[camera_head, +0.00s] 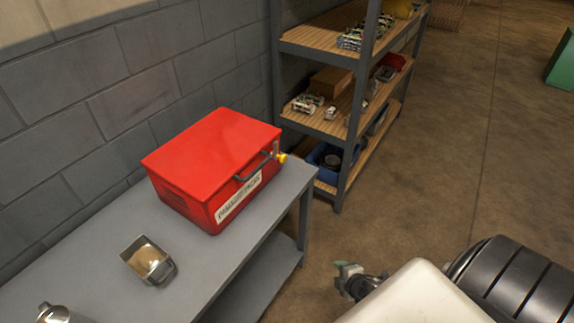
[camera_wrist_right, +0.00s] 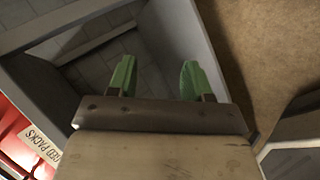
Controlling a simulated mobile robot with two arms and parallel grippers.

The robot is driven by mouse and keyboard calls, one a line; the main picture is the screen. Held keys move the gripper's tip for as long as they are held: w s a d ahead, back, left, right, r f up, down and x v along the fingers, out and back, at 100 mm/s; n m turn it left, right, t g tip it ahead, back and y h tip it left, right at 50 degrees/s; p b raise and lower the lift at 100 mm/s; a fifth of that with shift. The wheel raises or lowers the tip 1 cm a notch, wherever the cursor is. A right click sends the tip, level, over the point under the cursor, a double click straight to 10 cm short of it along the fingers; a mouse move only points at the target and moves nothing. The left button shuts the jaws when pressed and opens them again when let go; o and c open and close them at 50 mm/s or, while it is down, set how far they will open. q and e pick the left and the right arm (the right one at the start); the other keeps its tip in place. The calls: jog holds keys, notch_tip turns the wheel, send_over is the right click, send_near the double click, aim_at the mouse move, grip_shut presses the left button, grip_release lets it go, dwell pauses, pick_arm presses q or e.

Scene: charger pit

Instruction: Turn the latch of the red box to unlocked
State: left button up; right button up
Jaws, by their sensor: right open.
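The red box (camera_head: 205,165) stands closed on the grey table, with a white label and a dark handle on its front face. The latch (camera_head: 279,155), a small metal piece with a yellow part, sits at the right end of the front; how it is turned is too small to tell. A corner of the red box (camera_wrist_right: 12,128) with its label shows at the left of the right wrist view. My right gripper (camera_head: 342,271) is off the table's right front, low and apart from the box. Its green fingers (camera_wrist_right: 154,78) are open and empty. My left gripper is not in view.
The grey table (camera_head: 100,258) holds a small metal container (camera_head: 148,260) left of the box and a metal object (camera_head: 52,313) at the bottom left. A shelf rack (camera_head: 335,125) with parts stands behind, right of the table. A block wall backs the table.

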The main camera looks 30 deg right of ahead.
jog(key=w+d+r+n+t+b, duration=0.3)
jog(key=w+d+r+n+b, duration=0.1)
jog(key=w+r+n, duration=0.3)
jog(key=n+t+y+b, duration=0.4)
jog(key=n+y+b, duration=0.45)
jog(key=n, duration=1.15)
send_near(285, 159)
jog(key=x, duration=1)
jog(key=shift+p, duration=0.3)
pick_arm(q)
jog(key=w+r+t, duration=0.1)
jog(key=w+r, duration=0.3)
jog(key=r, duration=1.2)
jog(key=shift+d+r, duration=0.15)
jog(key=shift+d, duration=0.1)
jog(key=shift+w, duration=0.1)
pick_arm(e)
jog(key=c, duration=0.9)
